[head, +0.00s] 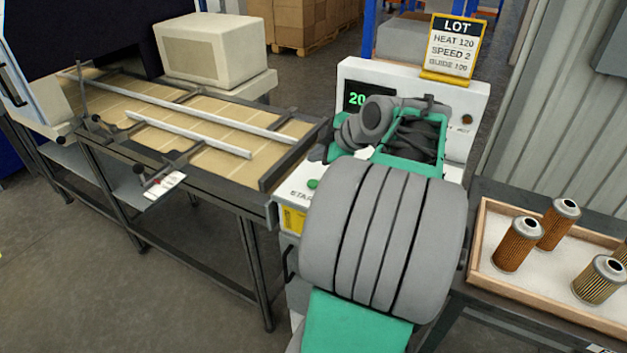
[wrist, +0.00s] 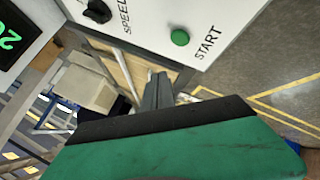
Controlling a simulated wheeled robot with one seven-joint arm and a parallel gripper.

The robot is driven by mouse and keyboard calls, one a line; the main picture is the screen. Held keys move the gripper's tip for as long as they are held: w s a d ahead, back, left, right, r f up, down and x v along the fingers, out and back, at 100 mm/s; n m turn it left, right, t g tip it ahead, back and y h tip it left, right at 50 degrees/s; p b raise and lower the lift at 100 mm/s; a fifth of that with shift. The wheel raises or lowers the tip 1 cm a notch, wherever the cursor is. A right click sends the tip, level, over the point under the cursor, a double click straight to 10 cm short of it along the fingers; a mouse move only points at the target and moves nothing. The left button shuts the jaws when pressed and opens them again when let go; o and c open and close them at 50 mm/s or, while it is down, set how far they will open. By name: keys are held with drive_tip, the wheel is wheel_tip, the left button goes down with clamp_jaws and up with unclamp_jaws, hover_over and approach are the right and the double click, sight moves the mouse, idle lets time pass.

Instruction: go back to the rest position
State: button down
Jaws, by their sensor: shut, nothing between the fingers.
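My arm fills the middle of the head view, grey and green, in front of a white control panel (head: 468,100). My gripper itself is hidden behind the arm in the head view. In the wrist view my gripper (wrist: 160,95) shows as a dark finger end above a green and black body, shut with nothing held. It is close to the panel face, near the green START button (wrist: 180,37) and a black SPEED knob (wrist: 97,11). I cannot tell whether it touches the panel. The green button also shows in the head view (head: 313,184), left of my arm.
A conveyor table (head: 200,118) with guide rails stands left, a beige box unit (head: 212,48) behind it. A wooden-rimmed tray (head: 545,292) with several filter cartridges (head: 517,244) is at right. A LOT sign (head: 453,48) tops the panel. Open floor (head: 130,290) lies front left.

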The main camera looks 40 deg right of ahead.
idle(0.5)
drive_tip(key=shift+m+g+y, duration=0.3)
drive_tip(key=shift+m+g, duration=0.4)
drive_tip(key=shift+m, duration=0.1)
drive_tip(key=a, duration=0.3)
drive_tip(key=w+a, duration=0.1)
drive_tip(key=a, duration=0.2)
drive_tip(key=w+a+f, duration=0.1)
drive_tip(key=a, duration=0.2)
drive_tip(key=shift+w+f+p, duration=0.1)
drive_tip(key=shift+w+p, duration=0.1)
drive_tip(key=shift+p, duration=0.2)
drive_tip(key=s+a+f+m+g, duration=0.2)
drive_tip(key=a, duration=0.9)
drive_tip(key=s+a+f+m+g+p, duration=0.2)
drive_tip(key=s+a+f+m, duration=0.3)
drive_tip(key=s+a, duration=0.5)
drive_tip(key=shift+a+g+h, duration=0.3)
drive_tip(key=shift+a+h, duration=0.1)
drive_tip(key=shift+a, duration=0.3)
